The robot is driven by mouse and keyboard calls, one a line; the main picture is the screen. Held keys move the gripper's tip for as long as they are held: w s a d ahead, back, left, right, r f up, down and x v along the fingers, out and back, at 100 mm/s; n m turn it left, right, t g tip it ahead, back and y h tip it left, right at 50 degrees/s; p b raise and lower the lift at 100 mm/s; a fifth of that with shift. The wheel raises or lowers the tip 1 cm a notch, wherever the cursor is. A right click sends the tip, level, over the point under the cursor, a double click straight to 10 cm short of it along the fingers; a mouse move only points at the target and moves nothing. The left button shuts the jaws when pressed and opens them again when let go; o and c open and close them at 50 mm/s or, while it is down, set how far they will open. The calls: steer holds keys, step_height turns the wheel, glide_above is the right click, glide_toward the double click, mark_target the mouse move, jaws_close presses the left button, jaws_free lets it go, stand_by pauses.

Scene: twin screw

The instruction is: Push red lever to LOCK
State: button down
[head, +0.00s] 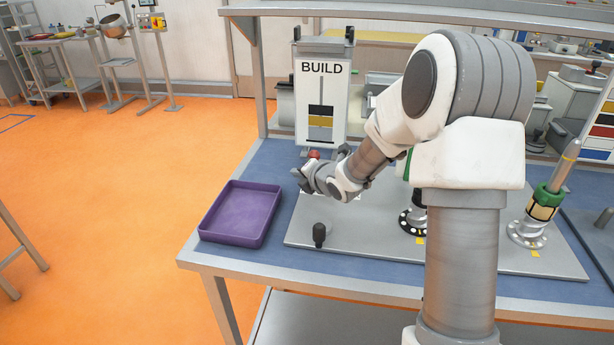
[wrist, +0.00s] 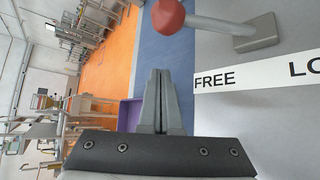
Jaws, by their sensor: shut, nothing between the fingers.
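The red lever's round knob (wrist: 168,16) shows at the top of the wrist view. Its grey shaft runs right to a grey mount (wrist: 257,34) on the plate. The knob is on the FREE side of the white label strip (wrist: 262,81); the LOCK word is cut off after "LO". My gripper (wrist: 160,74) is shut and empty, its fingertips just below the knob in the picture, with a visible gap. In the head view the red knob (head: 313,154) peeks out behind my gripper (head: 298,176); my wrist hides most of the lever and label.
A purple tray (head: 209,224) sits on the blue bench at left. A black-knobbed handle (head: 319,236) stands on the grey plate (head: 365,249). A BUILD sign (head: 321,98) rises behind. Green-collared posts (head: 544,200) stand at right, one partly hidden by my arm.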

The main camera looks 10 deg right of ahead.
steer(key=shift+w+d+r+p, duration=0.35)
steer(key=shift+d+r+p, duration=0.15)
steer(key=shift+d, duration=0.3)
steer(key=shift+w+d+r+p, duration=0.35)
steer(key=shift+d+r, duration=0.1)
steer(key=shift+d, duration=0.3)
